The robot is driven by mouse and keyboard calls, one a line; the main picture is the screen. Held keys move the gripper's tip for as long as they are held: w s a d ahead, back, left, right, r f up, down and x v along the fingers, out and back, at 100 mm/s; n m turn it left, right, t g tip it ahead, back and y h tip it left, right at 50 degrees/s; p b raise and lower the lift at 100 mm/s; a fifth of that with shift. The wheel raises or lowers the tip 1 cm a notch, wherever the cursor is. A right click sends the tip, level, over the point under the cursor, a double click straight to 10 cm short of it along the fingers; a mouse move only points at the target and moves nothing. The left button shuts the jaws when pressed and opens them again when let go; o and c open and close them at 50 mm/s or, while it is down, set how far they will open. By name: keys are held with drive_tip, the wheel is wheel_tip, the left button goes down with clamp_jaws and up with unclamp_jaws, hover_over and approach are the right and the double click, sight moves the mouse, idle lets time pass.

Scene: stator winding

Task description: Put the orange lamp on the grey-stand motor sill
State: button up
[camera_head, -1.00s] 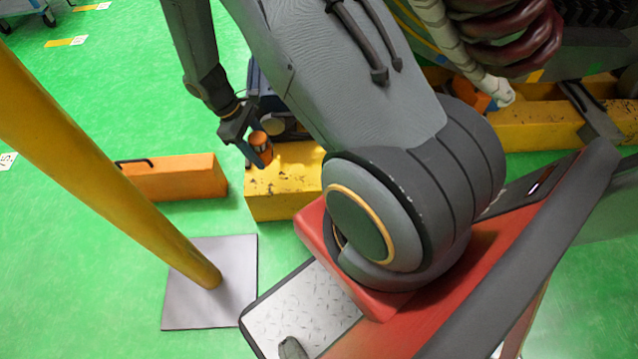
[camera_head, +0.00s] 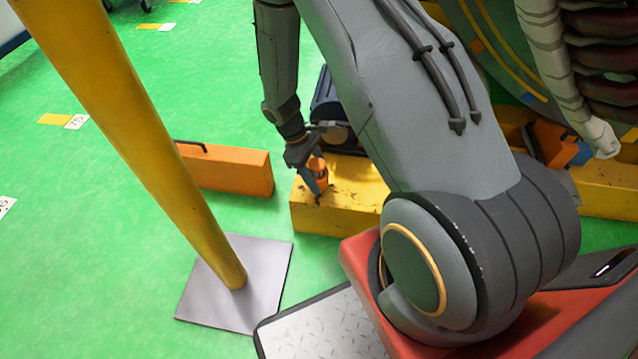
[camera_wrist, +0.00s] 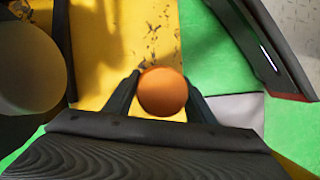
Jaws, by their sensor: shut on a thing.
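The orange lamp (camera_head: 318,168) is a small rounded orange piece held between the fingers of my gripper (camera_head: 314,180). In the wrist view the lamp (camera_wrist: 162,92) shows as an orange ball between the two dark fingertips (camera_wrist: 162,100). My gripper points down over the left end of a worn yellow sill (camera_head: 340,212). The sill's yellow top (camera_wrist: 110,40) lies below the lamp in the wrist view. I cannot tell whether the lamp touches it. A dark blue motor with a grey round end (camera_head: 335,132) is just behind my gripper. A grey stand is not clearly seen.
A low orange block (camera_head: 228,170) with a black handle is on the floor to the left. A yellow post (camera_head: 150,140) rises from a grey plate (camera_head: 235,298) in front. Large machinery (camera_head: 600,60) fills the upper right. Green floor is open at left.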

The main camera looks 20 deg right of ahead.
sight(318, 182)
wheel_tip(318, 182, down, 3)
drive_tip(key=shift+r+b, duration=0.1)
drive_tip(key=shift+b, duration=0.3)
drive_tip(key=o, duration=1.2)
drive_tip(key=p+v, duration=0.3)
drive_tip(key=v, duration=0.9)
drive_tip(key=shift+p, duration=0.3)
drive_tip(key=shift+r, duration=0.1)
